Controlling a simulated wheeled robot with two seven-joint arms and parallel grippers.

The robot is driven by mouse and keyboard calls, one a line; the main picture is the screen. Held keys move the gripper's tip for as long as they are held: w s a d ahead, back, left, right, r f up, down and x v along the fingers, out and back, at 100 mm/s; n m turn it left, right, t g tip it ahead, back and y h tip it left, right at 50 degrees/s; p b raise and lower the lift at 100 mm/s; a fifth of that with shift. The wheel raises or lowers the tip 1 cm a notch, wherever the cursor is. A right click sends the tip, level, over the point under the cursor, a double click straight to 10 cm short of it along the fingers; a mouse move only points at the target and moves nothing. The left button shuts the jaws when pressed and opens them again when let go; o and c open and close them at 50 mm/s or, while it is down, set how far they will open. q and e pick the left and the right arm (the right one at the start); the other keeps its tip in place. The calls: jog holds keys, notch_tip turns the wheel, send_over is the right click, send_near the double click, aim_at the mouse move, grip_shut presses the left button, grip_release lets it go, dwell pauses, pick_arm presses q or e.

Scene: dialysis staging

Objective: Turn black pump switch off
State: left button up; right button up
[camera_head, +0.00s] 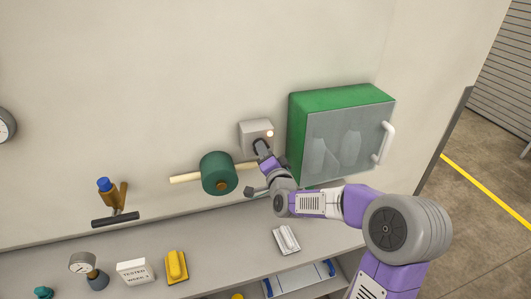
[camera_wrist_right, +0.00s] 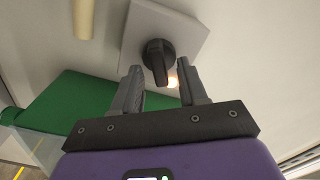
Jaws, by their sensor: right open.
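The black pump switch is a rotary knob (camera_wrist_right: 157,50) on a pale square wall box (camera_head: 257,130), which also shows in the right wrist view (camera_wrist_right: 138,30). A small lamp (camera_head: 270,133) glows on the box; it also shows beside the knob in the right wrist view (camera_wrist_right: 173,81). My right gripper (camera_head: 259,146) is at the box front and hides most of the knob in the head view. In the right wrist view my right gripper (camera_wrist_right: 159,72) is open, its fingers on either side of the knob's handle. I cannot tell whether they touch it. My left gripper is not in view.
A green cabinet (camera_head: 325,98) with a clear door and white handle hangs right of the box. A green reel (camera_head: 219,173) on a wooden bar hangs left below it. The shelf (camera_head: 215,235) holds a gauge (camera_head: 83,263), a sign (camera_head: 134,271) and a yellow block (camera_head: 176,266).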

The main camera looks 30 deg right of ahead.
grip_shut()
jog(key=shift+a+n+b, duration=0.15)
jog(key=shift+n+b, duration=3.75)
jog(key=shift+n, duration=2.3)
grip_release()
